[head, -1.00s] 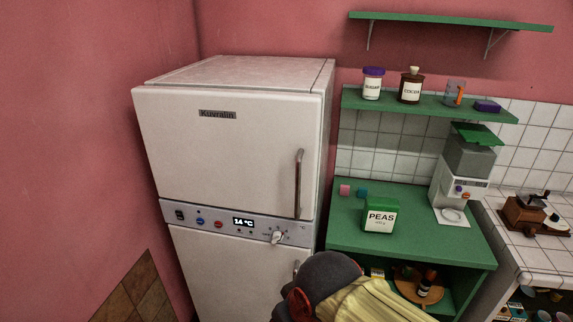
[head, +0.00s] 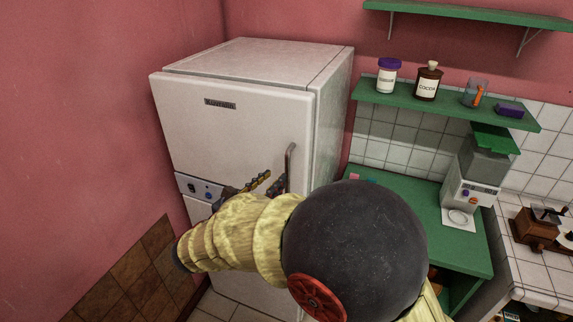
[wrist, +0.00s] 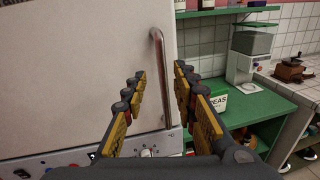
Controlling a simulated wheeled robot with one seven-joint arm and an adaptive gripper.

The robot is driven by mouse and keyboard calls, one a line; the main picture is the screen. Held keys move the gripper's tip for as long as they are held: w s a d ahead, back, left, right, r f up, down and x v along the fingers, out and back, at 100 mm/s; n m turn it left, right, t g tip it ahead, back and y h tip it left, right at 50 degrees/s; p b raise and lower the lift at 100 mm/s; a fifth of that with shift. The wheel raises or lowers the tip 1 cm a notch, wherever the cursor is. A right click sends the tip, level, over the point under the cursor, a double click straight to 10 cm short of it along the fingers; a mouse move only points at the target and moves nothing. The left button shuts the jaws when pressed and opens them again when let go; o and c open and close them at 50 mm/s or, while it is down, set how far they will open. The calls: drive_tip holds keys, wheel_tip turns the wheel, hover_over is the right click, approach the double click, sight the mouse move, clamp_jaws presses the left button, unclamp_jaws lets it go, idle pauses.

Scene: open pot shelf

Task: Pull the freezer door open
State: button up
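The white fridge-freezer has an upper door (head: 225,130) that sits shut above a control panel; it also shows in the wrist view (wrist: 80,80). Its vertical metal handle (head: 290,162) is near the door's right edge. In the wrist view the handle (wrist: 160,55) appears in the gap between my finger tips, running down between them. My gripper (head: 270,184) is open in front of the door, close to the handle's lower part. The wrist view shows both fingers (wrist: 160,73) spread with nothing held. I cannot tell whether a finger touches the handle. My arm hides the lower door's middle.
A green counter (wrist: 260,112) with a peas tin (wrist: 219,102) and a grinder-like appliance (head: 470,185) stands right of the fridge. A green shelf (head: 450,108) with jars hangs above. The pink wall (head: 80,110) is close on the left.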

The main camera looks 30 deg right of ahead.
sight(286, 167)
drive_tip(key=shift+n, duration=0.4)
drive_tip(key=x, duration=0.5)
drive_tip(key=b+x, duration=0.1)
drive_tip(key=x, duration=0.2)
drive_tip(key=shift+s+r, duration=0.1)
drive_tip(key=shift+r, duration=0.3)
drive_tip(key=shift+c, duration=0.7)
clamp_jaws()
